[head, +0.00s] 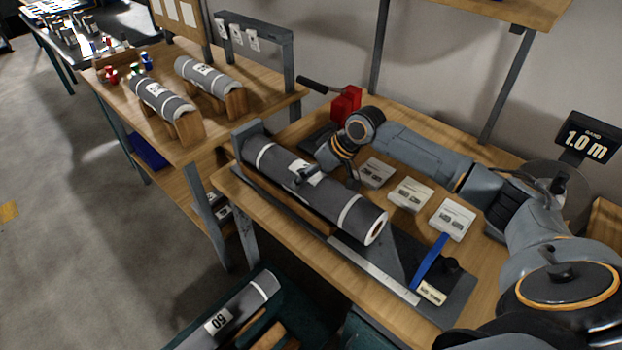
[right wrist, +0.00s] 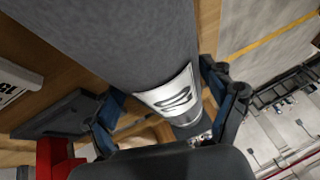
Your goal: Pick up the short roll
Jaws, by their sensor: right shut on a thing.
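A long grey roll (head: 345,207) with white bands and a white label lies along the measuring board on the near table. My right gripper (head: 328,177) is over its middle and shut on it. In the right wrist view the fingers sit on both sides of the grey roll (right wrist: 120,40), beside its white label (right wrist: 172,97). Two shorter grey rolls, one in front (head: 163,100) and one behind (head: 209,75), rest on wooden cradles on the farther table. Another roll (head: 245,300), labelled 50, lies in a dark green bin at the bottom. My left gripper is not in view.
The board has a steel ruler (head: 375,272), a blue bar (head: 430,262) and an upright end stop (head: 248,133). Several white cards (head: 411,194) lie behind the roll. A 1.0 m display (head: 586,140) is at right.

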